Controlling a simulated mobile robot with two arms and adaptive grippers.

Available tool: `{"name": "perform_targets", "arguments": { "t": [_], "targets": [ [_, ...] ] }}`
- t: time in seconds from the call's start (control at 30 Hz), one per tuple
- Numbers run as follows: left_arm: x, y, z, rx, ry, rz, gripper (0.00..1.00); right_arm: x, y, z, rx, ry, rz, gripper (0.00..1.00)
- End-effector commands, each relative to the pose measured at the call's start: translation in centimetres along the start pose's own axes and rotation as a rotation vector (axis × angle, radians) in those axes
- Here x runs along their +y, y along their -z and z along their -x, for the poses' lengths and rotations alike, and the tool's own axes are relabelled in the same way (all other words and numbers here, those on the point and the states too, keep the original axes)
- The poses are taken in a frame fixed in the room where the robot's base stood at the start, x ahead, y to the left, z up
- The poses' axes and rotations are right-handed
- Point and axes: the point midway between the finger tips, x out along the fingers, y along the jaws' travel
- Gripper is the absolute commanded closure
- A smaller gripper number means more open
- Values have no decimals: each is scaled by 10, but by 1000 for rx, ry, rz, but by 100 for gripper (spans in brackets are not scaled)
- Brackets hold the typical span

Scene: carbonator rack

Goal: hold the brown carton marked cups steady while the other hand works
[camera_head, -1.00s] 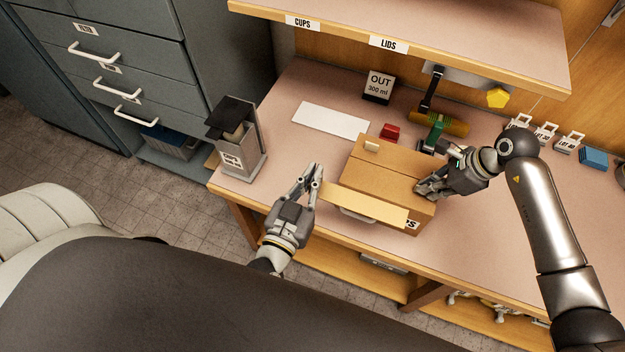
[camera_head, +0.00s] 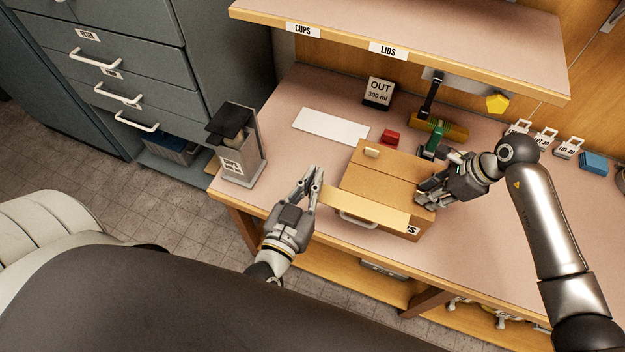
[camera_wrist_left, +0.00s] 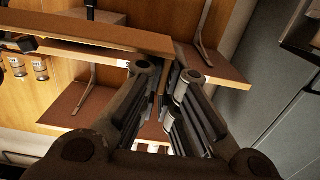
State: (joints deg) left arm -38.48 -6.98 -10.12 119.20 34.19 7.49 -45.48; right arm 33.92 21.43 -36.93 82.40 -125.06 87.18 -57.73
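The brown carton (camera_head: 385,174) sits near the front edge of the bench. Only the end of its printed mark shows, low on its front right. A long pale flap (camera_head: 366,208) sticks out at its front. My left gripper (camera_head: 314,174) is just off the flap's left end, fingers pointing away from me. My right gripper (camera_head: 427,192) is against the carton's right side. Its fingertips are partly hidden, so its opening and exact contact are unclear.
Behind the carton are a red block (camera_head: 390,137), a green-and-black tool (camera_head: 433,140) and an OUT sign (camera_head: 379,93). A labelled shelf (camera_head: 430,30) overhangs the back. The bench's right front is clear.

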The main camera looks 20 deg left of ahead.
Motion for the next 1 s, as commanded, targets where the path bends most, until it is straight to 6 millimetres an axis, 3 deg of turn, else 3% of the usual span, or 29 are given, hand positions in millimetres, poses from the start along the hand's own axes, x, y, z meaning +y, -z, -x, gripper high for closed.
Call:
{"name": "perform_targets", "arguments": {
  "t": [0.37,0.47,0.8,1.0],
  "targets": [
    [0,0,0,1,0,0,100,0,0,4,1,1,0,70],
    [0,0,0,1,0,0,100,-1,0,17,1,3,2,70],
    [0,0,0,1,0,0,100,-1,1,87,3,4,1,70],
    [0,0,0,1,0,0,100,0,1,113,2,1,0,70]
  ]
}}
